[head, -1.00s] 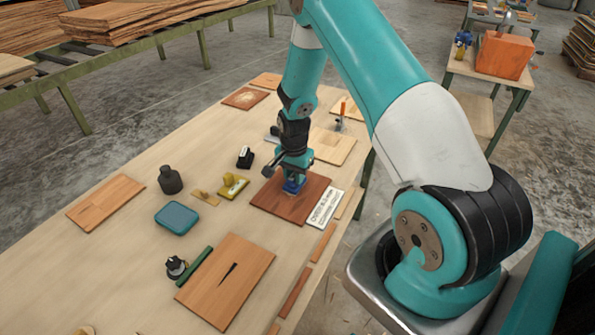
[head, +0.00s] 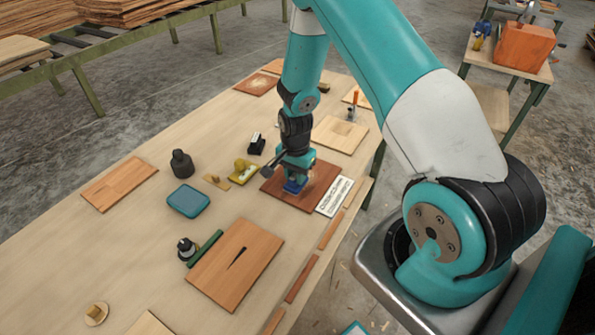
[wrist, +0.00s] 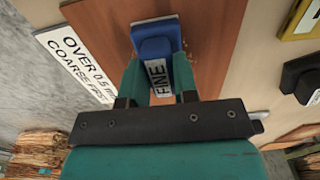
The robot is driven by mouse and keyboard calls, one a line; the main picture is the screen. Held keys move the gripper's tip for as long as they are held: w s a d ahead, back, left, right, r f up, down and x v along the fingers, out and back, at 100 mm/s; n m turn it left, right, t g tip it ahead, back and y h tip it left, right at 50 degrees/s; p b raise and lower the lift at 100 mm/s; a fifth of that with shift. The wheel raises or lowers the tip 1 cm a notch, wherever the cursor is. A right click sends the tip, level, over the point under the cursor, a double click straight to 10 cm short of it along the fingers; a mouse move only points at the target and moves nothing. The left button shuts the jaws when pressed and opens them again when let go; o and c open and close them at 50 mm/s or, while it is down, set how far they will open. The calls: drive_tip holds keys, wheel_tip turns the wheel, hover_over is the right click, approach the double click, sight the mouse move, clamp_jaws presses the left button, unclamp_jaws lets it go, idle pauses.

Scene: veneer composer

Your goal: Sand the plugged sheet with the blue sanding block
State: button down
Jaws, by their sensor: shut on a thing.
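My gripper (head: 297,176) is shut on the blue sanding block (head: 293,187) over the reddish-brown sheet (head: 325,182). In the wrist view the fingers (wrist: 157,82) grip both sides of the block (wrist: 178,72), which has a label reading FINE. The block appears to rest on the sheet, which also shows in the wrist view (wrist: 215,40); exact contact is hard to tell. I cannot make out a plug in the sheet's visible part.
A white sign (head: 335,196) about coarse first lies along the sheet's right edge. A yellow-topped block (head: 243,171) and a black block (head: 256,144) are at its left.

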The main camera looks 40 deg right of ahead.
drive_tip(key=shift+s+a, duration=0.1)
drive_tip(key=shift+w+r+p, duration=0.2)
drive_tip(key=shift+r+p, duration=2.4)
drive_tip(key=shift+r, duration=0.95)
drive_tip(key=shift+d, duration=0.2)
